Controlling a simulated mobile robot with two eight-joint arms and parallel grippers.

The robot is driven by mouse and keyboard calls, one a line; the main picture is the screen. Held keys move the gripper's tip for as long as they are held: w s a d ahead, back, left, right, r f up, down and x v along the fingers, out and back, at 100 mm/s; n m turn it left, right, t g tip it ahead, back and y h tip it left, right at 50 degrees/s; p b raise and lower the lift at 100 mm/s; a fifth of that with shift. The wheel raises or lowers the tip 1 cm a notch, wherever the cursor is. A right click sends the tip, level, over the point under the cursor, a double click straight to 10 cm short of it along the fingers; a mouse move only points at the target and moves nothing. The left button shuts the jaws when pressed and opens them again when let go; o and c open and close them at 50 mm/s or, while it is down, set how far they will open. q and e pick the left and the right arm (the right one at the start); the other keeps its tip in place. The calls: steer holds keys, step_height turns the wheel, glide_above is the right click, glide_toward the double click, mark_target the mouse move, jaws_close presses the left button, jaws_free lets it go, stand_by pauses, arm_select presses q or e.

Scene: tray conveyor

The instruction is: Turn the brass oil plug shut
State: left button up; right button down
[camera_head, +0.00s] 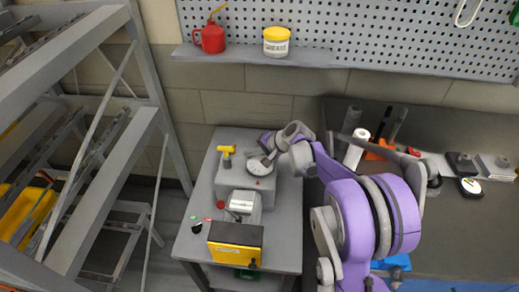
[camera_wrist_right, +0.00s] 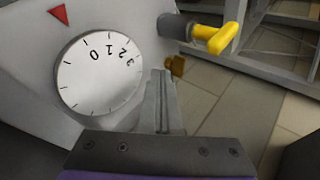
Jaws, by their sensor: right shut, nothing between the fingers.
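The brass oil plug (camera_wrist_right: 176,66) shows in the wrist view as a small dark-gold piece just past the tips of my right gripper (camera_wrist_right: 161,76). Its lower left side is partly covered by the fingers; whether they touch it I cannot tell. The fingers are shut with nothing between them. In the head view my right gripper (camera_head: 269,158) is over the back right of the grey machine (camera_head: 231,184), by its white dial (camera_head: 259,169). I cannot make out the plug there. My left gripper is not in view.
A yellow handle (camera_wrist_right: 222,38) sticks out of the machine beyond the plug; it also shows in the head view (camera_head: 227,151). A yellow-and-black box (camera_head: 235,240) is at the bench front. A shelf (camera_head: 255,57) holds a red oil can (camera_head: 211,38) and grease tub (camera_head: 276,44).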

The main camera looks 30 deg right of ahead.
steer(key=w+a, duration=0.1)
steer(key=w, duration=0.2)
steer(key=w+a+f, duration=0.1)
steer(key=shift+w+a, duration=0.3)
steer(key=shift+s+a, duration=0.1)
steer(key=shift+a, duration=0.5)
stand_by(1.2)
steer(key=shift+a, duration=0.5)
steer(key=shift+w+a, duration=0.1)
steer(key=shift+w, duration=0.1)
stand_by(1.8)
